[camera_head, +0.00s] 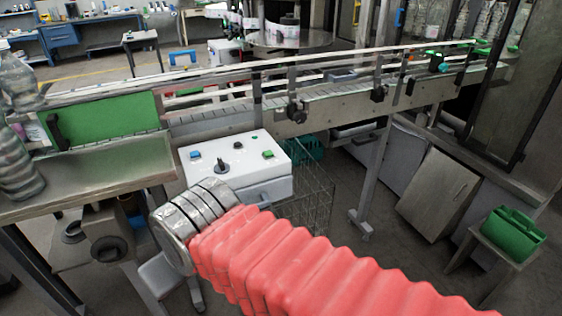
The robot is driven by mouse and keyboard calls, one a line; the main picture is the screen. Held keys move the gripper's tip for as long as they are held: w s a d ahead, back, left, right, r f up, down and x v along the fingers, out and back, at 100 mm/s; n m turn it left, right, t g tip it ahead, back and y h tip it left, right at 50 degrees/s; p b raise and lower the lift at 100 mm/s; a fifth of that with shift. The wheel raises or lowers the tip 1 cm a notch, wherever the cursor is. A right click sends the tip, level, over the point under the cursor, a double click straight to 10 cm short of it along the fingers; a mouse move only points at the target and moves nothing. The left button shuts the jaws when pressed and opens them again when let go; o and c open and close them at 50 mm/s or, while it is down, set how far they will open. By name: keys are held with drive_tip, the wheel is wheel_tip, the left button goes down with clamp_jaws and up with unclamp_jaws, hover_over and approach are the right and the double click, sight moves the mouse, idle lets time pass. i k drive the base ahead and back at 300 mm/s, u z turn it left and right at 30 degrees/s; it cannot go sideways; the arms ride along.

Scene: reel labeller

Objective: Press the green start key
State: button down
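A white control box (256,181) stands below the conveyor, with its sloped top facing up. A small green key (268,154) sits near the right edge of that top, in plain sight. A blue key (195,155) sits at its left, and a black knob (222,168) stands near its front edge. My arm, in a red ribbed sleeve, comes from the lower right and ends in view at a metal-ringed joint in front of the box's left part. My gripper's fingers do not show, and nothing visible touches the green key.
The conveyor (330,109) with its rails runs behind the box. A steel table (100,172) with clear bottles (18,165) is at left. A wire basket (308,197) is beside the box. A green bin (513,234) stands at right. Floor between is open.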

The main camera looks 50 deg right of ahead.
sight(268, 153)
drive_tip(key=z, duration=0.05)
drive_tip(key=k, duration=1.2)
drive_tip(key=z, duration=0.2)
drive_tip(key=i, duration=1.7)
